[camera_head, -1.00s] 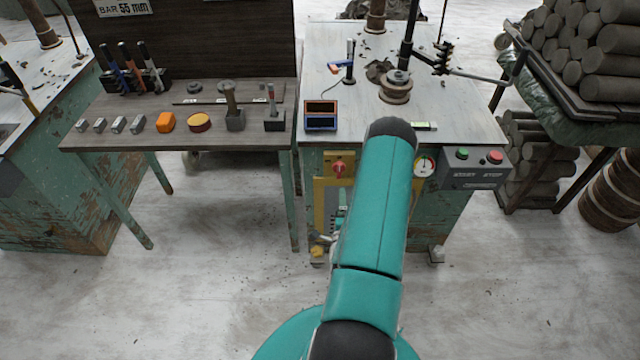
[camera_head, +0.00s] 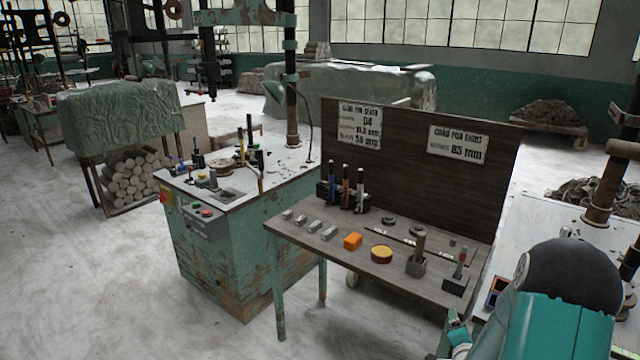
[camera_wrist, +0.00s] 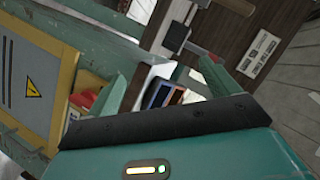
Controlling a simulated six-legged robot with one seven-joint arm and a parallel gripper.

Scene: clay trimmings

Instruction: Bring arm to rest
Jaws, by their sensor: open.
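My arm (camera_head: 545,325) fills the lower right corner of the head view, its dark rounded joint uppermost and its teal link running out of the bottom edge. Small teal parts show just left of it, too hidden to make out well. In the wrist view my gripper (camera_wrist: 196,68) shows beyond a black-edged teal housing with a lit green and yellow indicator. Its fingers are apart, and I see nothing held between them. A yellow-framed panel with a warning triangle (camera_wrist: 33,89) is at the left of the wrist view.
A green machine cabinet (camera_head: 235,260) stands further left. The floor at left (camera_head: 80,290) is open.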

